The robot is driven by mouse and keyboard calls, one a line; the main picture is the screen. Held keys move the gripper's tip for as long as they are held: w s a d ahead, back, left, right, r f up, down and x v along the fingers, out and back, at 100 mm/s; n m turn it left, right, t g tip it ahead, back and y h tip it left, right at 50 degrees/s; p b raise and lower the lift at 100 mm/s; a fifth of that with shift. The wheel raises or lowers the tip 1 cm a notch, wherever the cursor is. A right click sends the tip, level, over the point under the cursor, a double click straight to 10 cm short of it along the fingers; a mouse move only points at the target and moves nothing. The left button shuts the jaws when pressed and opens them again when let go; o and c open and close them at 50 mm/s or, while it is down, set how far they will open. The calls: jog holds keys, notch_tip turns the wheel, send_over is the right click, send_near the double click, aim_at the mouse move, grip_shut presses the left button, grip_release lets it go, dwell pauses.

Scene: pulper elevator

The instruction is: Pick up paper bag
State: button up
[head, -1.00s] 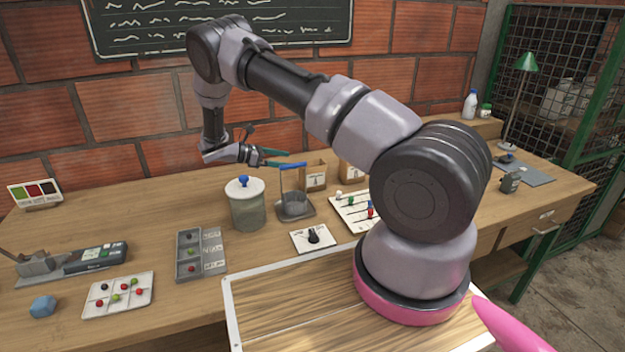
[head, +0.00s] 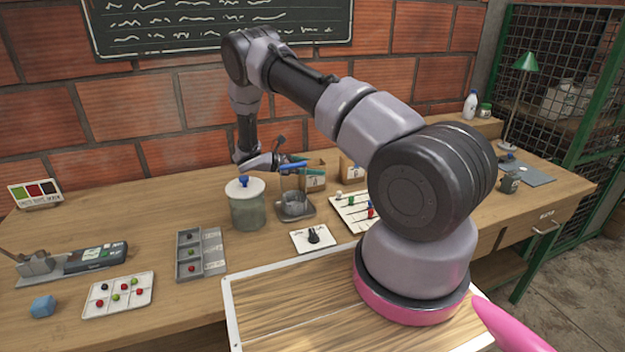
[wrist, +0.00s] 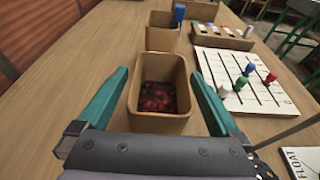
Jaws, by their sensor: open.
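A brown, open-topped paper bag (wrist: 160,124) with dark red contents is between the teal fingers in the wrist view. In the head view the bag (head: 315,183) stands on the bench behind the wire-framed stand, partly hidden by my gripper. My gripper (head: 292,166) is open, with one finger on each side of the bag in the wrist view (wrist: 160,80). I cannot tell whether the fingers touch it. A second brown bag (wrist: 160,38) stands just beyond the first, with a blue object near it.
A lidded jar (head: 247,208) and a wire-framed stand (head: 296,208) are in front of the bag. A white board with coloured pegs (wrist: 240,82) lies to its right. The wooden bench (wrist: 75,60) is clear to the left of the bags in the wrist view.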

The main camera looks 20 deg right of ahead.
jog(key=c, duration=1.5)
